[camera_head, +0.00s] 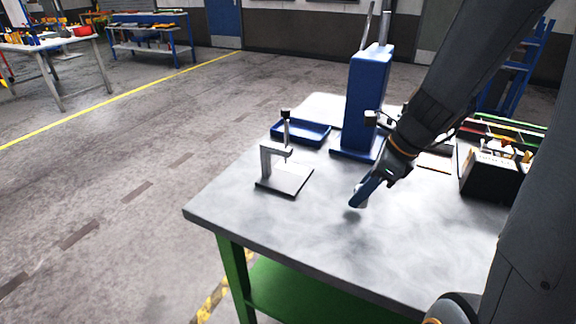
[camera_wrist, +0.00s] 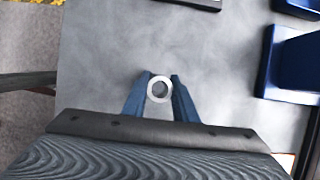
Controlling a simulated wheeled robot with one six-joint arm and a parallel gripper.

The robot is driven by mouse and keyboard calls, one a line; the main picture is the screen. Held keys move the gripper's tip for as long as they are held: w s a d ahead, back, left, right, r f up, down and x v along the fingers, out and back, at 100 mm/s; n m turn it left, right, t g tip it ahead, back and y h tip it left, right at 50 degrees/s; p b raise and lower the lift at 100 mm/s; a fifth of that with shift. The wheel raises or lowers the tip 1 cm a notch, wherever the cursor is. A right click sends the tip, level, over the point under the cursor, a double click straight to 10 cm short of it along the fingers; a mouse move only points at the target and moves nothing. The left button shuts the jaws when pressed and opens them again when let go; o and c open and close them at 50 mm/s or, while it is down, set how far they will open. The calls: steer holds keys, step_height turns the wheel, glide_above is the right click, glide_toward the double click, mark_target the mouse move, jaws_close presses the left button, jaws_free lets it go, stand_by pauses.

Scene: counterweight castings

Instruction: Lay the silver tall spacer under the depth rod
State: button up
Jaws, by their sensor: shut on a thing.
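The silver spacer shows in the wrist view as a round ring (camera_wrist: 150,91) with a hole, between the two blue fingers of my gripper (camera_wrist: 159,95). My gripper (camera_head: 361,198) is shut on it, above the bench's front middle in the head view, with a shadow on the top below. The fingers mostly hide the spacer there. The depth rod (camera_head: 286,133) hangs upright from a small grey stand (camera_head: 267,165) left of my gripper. The stand's flat base plate (camera_head: 290,179) lies under the rod. The spacer is apart from the stand.
A blue tray (camera_head: 306,137) lies behind the stand. A tall blue column (camera_head: 366,100) stands behind my gripper. A black box of tools (camera_head: 490,175) stands at the right. The bench top (camera_head: 270,222) is clear in front of the stand.

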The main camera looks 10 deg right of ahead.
steer(key=w+a+p, duration=0.1)
steer(key=w+a, duration=0.1)
steer(key=a, duration=0.2)
steer(key=w+a+p, duration=0.1)
steer(key=w+a, duration=0.2)
steer(key=w+a+p, duration=0.1)
steer(key=w+a, duration=0.2)
steer(key=a, duration=0.1)
steer(key=shift+w+a, duration=0.25)
steer(key=shift+a, duration=0.1)
steer(key=w+a, duration=0.1)
steer(key=w+a+p, duration=0.1)
steer(key=a, duration=0.1)
steer(key=shift+r, duration=0.1)
steer(key=shift+w+a+f+p, duration=0.1)
steer(key=shift+a+f+p, duration=0.15)
steer(key=shift+p, duration=0.05)
steer(key=shift+f, duration=0.1)
steer(key=shift+f, duration=0.1)
steer(key=shift+d+f, duration=0.1)
steer(key=o, duration=1.1)
